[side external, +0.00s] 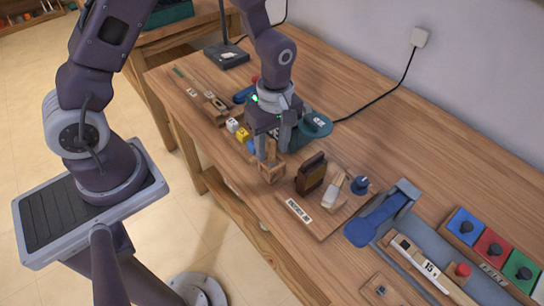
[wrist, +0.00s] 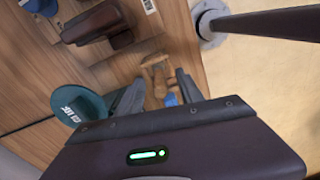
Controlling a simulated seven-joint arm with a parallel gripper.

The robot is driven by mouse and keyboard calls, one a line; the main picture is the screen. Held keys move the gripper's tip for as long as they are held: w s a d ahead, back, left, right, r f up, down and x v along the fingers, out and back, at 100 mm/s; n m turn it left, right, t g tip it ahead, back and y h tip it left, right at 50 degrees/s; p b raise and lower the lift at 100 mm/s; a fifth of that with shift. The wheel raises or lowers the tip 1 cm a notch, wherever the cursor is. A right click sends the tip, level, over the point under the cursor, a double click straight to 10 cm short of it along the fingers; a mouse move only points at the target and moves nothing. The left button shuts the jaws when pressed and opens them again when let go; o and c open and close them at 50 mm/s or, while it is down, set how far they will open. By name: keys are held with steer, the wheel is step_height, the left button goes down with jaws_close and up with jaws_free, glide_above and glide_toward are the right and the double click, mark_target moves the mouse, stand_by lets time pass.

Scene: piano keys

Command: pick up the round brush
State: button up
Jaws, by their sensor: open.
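My gripper (side external: 272,143) is open and points down over the workbench. Its fingers also show in the wrist view (wrist: 158,86). A small light-wood piece (side external: 271,170) stands right below the fingers, and in the wrist view it shows between and just beyond them (wrist: 154,72). I cannot tell whether the fingers touch it. No thing is clearly recognisable as the round brush. A teal round thing with a white label (side external: 315,124) sits beside the gripper and also shows at the left in the wrist view (wrist: 80,106).
A dark brown block (side external: 311,172), a pale wooden tool (side external: 334,190) and a blue knob (side external: 361,184) stand on a board to the right. White and yellow cubes (side external: 242,134) lie left of the gripper. A blue lever (side external: 375,220) is farther right.

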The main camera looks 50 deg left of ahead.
jaws_close()
step_height(320, 180, up, 10)
steer(key=shift+r, duration=0.1)
stand_by(0.4)
